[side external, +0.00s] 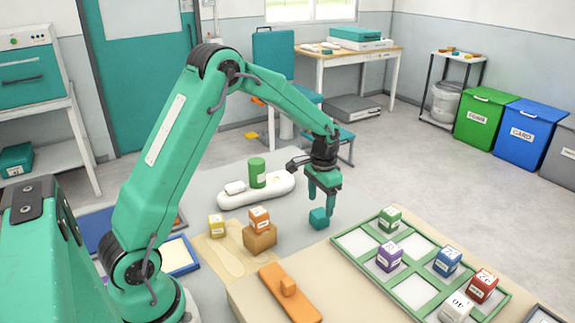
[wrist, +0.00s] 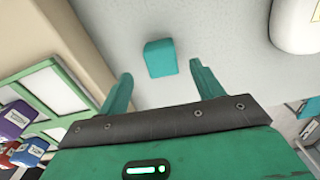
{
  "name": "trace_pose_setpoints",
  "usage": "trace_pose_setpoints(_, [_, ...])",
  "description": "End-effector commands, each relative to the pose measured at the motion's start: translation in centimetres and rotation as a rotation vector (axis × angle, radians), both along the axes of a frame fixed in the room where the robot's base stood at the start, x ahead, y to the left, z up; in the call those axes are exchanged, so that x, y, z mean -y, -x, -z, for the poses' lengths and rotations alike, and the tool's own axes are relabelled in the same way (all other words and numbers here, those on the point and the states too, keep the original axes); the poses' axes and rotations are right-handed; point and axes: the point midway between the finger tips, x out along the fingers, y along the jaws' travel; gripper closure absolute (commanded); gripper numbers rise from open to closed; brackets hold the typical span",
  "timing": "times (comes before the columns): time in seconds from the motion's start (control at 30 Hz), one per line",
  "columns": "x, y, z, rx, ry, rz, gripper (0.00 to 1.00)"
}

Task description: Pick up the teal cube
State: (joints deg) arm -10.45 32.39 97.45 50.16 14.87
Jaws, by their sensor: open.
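The teal cube (side external: 319,218) rests on the grey table in the side external view, just below my gripper. In the wrist view the teal cube (wrist: 160,58) lies beyond the fingertips, between the lines of the two fingers. My gripper (side external: 323,197) points down over the cube with its fingers apart. It also shows in the wrist view (wrist: 160,78), open with nothing between its fingers. In the side external view the fingers overlap the cube's top area, so I cannot tell the exact gap.
A green-framed tray (side external: 405,279) with several labelled cubes stands to the right. A white insole-shaped block (side external: 270,191) and a green cylinder (side external: 257,172) are to the left. An orange cube (side external: 259,218) sits on a brown block (side external: 259,240), beside a yellow cube (side external: 216,225). An orange tool (side external: 290,296) lies in front.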

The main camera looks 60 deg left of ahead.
Motion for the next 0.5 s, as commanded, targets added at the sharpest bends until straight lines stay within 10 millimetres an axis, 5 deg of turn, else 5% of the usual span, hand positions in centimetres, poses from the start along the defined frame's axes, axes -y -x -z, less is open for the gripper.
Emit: trace_pose_setpoints(0.5, [-0.1, -0.1, 2.6, -0.003, 0.001, 0.000, 0.34])
